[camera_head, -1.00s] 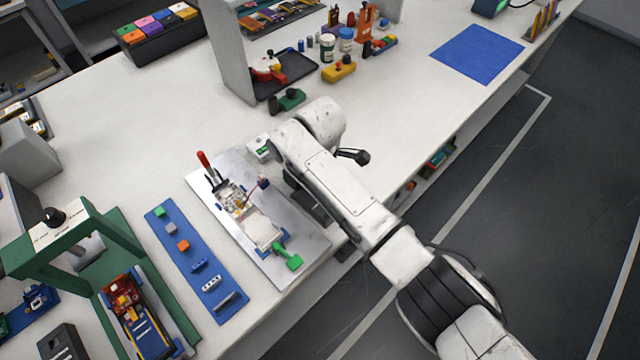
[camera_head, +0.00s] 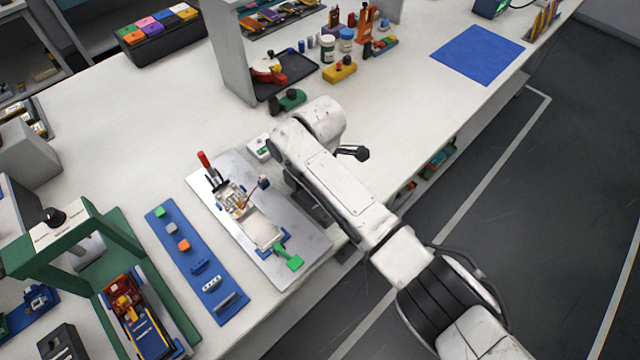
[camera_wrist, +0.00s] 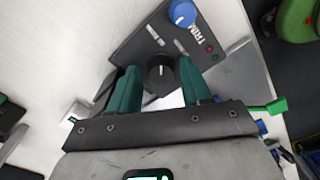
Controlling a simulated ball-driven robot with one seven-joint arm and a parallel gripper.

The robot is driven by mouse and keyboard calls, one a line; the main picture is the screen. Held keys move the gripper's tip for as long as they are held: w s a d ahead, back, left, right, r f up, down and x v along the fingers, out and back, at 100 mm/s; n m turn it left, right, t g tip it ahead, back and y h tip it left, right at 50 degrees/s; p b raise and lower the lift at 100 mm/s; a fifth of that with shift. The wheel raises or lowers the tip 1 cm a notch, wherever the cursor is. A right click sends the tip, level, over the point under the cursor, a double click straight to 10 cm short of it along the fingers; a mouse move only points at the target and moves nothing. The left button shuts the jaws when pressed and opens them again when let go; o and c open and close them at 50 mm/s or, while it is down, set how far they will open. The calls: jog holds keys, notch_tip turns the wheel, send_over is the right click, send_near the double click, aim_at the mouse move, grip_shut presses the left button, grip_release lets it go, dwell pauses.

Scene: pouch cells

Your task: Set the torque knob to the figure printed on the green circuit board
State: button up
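In the wrist view a black round knob (camera_wrist: 161,72) with a white pointer line stands on a dark panel (camera_wrist: 127,52). My gripper (camera_wrist: 161,78) is open, its two green fingers on the left and right of the black knob, with gaps that look clear. A blue knob (camera_wrist: 183,13) stands farther along the same panel, beside the printed word TRIM. The black knob's own label and scale are not readable. In the head view my arm hides the panel and my fingertips. I cannot make out a green circuit board or its printed figure in either view.
A metal plate (camera_head: 300,232) with a fixture and green handle (camera_head: 288,258) lies left of my arm. A small white box (camera_head: 259,147) sits close to my arm. A blue strip (camera_head: 180,262) holds small parts.

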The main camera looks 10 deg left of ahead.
jog(key=shift+o, duration=0.6)
jog(key=shift+f, duration=0.1)
notch_tip(320, 180, up, 11)
jog(key=shift+b, duration=0.4)
jog(key=shift+f, duration=0.1)
